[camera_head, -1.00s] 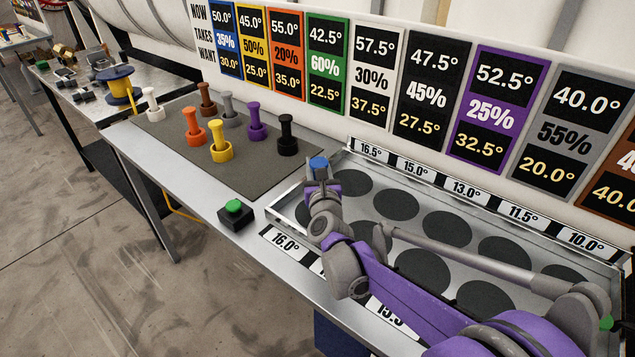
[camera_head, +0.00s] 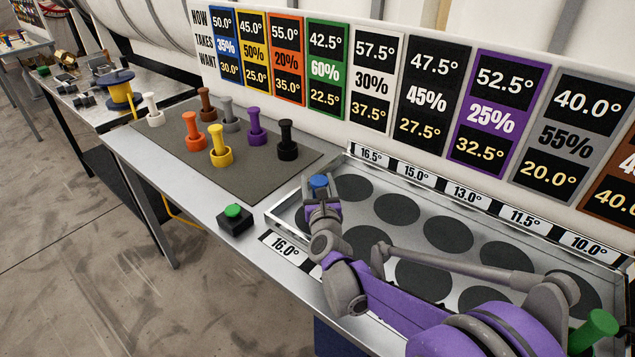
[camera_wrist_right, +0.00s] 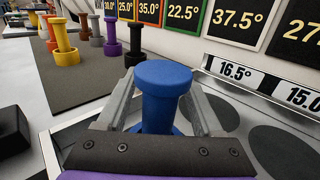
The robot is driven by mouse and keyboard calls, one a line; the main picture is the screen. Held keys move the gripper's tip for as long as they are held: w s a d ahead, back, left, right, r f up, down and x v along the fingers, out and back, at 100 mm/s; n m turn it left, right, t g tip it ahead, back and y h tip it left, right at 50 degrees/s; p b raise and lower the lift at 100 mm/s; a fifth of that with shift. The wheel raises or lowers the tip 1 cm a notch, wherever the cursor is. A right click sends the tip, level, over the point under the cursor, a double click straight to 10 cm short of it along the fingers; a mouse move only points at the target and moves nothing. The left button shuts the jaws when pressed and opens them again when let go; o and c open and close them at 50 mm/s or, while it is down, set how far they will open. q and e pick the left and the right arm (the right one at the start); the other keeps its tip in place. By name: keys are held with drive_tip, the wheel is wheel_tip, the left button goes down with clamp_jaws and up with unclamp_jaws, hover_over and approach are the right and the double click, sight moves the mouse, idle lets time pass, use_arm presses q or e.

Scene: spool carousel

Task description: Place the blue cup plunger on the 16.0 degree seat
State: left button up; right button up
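The blue cup plunger (camera_head: 319,181) is upright in my right gripper (camera_head: 322,197), at the left end of the metal tray (camera_head: 268,212). In the right wrist view, the blue plunger (camera_wrist_right: 162,100) stands between the two grey fingers, which close on its stem below the round top. Part of its wider blue base shows low between them. The 16.0° label (camera_head: 285,248) is on the tray's front side, just below my gripper. The seat behind that label is hidden by my gripper and arm, so I cannot tell whether the plunger touches it. My left gripper is not in view.
Several plungers, including a black one (camera_head: 287,140) and a yellow one (camera_head: 219,147), stand on the grey mat (camera_head: 258,180). A green-topped button box (camera_head: 234,218) sits left of the tray. A green cylinder (camera_head: 598,328) shows at lower right, behind my arm. Back-row seats look empty.

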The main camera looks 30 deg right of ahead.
drive_tip(key=shift+r, duration=0.1)
drive_tip(key=shift+s+a+r, duration=0.1)
drive_tip(key=shift+s, duration=0.1)
drive_tip(key=v, duration=1.1)
drive_tip(key=shift+s+a, duration=0.1)
drive_tip(key=shift+s, duration=0.2)
